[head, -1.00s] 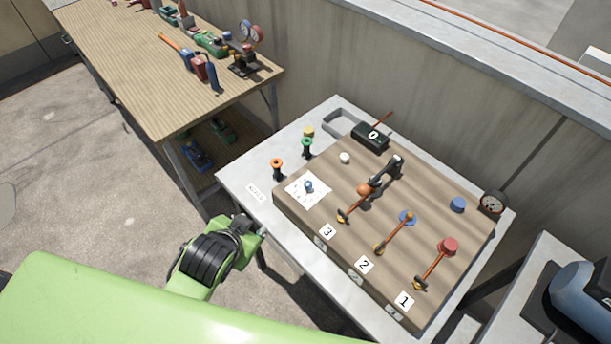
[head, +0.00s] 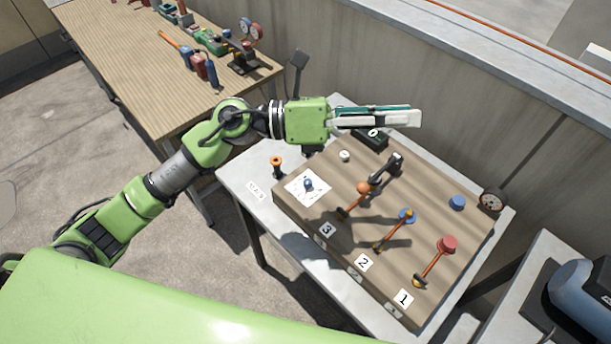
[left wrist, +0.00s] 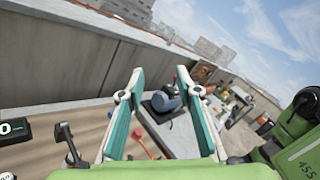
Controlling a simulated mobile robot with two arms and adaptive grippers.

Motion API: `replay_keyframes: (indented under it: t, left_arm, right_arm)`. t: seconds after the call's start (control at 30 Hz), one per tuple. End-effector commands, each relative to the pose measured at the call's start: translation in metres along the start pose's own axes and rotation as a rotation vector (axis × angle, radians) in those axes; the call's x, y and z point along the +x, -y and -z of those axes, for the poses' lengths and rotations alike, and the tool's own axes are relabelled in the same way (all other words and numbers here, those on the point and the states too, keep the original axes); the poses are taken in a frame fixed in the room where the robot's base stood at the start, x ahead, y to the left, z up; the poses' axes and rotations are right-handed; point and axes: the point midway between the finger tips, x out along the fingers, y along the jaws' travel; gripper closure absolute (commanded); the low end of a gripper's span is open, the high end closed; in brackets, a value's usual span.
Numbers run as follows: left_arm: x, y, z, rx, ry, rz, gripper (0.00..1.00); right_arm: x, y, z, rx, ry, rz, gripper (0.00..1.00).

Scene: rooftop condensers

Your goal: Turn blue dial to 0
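The blue dial (head: 308,184) is a small blue knob on a white square plate with marks, at the left end of the sloped wooden panel (head: 345,240). The marks are too small to read. My left gripper (head: 418,116) is above the back of the panel, up and to the right of the dial, pointing right. In the left wrist view my left gripper (left wrist: 160,72) has its two fingers spread with nothing held between them. The dial does not show clearly there. My right gripper is not in view.
The panel carries levers labelled 1, 2 and 3, a black handle (head: 385,168), a blue button (head: 457,203) and a black display box (head: 373,138) partly hidden by my gripper. An orange-topped post (head: 277,165) stands left of the dial. A wall (head: 470,130) runs behind.

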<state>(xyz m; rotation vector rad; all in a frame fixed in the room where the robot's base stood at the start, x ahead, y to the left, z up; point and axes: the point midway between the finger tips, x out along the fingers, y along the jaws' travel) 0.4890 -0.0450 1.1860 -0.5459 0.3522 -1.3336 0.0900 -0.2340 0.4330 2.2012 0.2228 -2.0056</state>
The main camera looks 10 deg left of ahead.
Motion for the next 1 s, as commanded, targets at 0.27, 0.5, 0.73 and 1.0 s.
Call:
replay_keyframes:
  t: [0.27, 0.5, 0.73, 1.0]
  left_arm:
    - [-0.081, -0.081, 0.072, 0.421, -0.722, -0.167, 0.69]
    - [-0.178, -0.13, 0.071, 0.521, -1.12, -0.322, 0.69]
    - [-0.202, -0.141, 0.072, 0.524, -1.214, -0.36, 0.69]
    - [-0.185, -0.165, 0.111, 0.52, -1.212, -0.356, 0.69]
  right_arm:
    - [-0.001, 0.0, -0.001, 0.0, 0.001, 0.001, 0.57]
    - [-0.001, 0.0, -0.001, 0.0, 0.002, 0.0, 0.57]
    - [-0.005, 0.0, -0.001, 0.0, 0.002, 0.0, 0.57]
    - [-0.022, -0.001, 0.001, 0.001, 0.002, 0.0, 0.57]
